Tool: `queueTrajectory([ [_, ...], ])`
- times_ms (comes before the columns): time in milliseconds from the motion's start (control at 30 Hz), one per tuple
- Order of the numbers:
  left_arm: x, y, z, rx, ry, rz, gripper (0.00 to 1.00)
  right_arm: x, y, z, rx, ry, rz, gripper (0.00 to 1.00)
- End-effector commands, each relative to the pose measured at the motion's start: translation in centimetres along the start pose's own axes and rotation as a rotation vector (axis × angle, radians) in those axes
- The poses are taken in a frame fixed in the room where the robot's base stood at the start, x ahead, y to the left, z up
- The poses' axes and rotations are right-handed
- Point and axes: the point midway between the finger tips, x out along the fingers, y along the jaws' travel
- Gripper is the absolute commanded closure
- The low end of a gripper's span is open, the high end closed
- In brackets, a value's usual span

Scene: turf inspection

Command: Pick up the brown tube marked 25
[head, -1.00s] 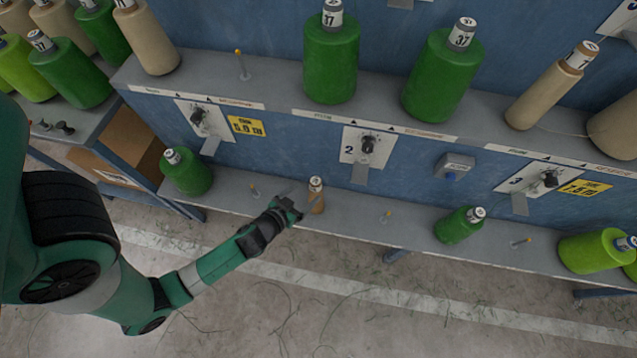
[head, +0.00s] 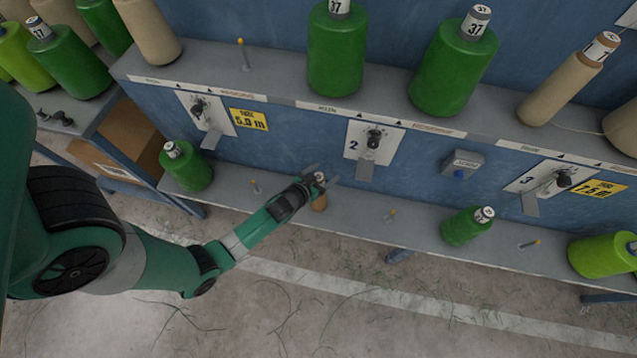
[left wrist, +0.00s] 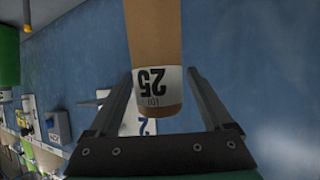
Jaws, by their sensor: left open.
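The brown tube (head: 320,201) stands on the lower shelf below the panel marked 2, partly hidden by my left gripper (head: 322,175) in the head view. In the left wrist view the tube (left wrist: 154,35) hangs into the picture from the top, its white label reading 25 upside down. My left gripper (left wrist: 163,98) is open, and the labelled end of the tube shows between its two fingers. I cannot tell whether the fingers touch it. My right gripper is not in view.
A green spool (head: 186,166) stands at the left of the lower shelf (head: 350,222) and another green spool (head: 466,227) at the right. Short pegs stand on either side of the tube. Larger spools line the upper shelf (head: 275,82).

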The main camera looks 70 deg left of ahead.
Motion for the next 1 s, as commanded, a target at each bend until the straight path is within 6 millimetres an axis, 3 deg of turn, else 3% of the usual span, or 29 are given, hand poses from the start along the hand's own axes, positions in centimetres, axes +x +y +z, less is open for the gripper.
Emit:
queueTrajectory([
  [67, -0.05, 0.0, -0.03, 0.0, 0.0, 0.0, 0.16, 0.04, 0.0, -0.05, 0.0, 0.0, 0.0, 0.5],
  [533, -0.08, 0.0, 0.0, 0.0, -0.001, 0.0, 0.98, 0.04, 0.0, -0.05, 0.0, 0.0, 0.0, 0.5],
  [1000, -0.45, 0.0, -0.68, 0.0, 0.0, 0.0, 1.0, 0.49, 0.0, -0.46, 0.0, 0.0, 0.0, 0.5],
])
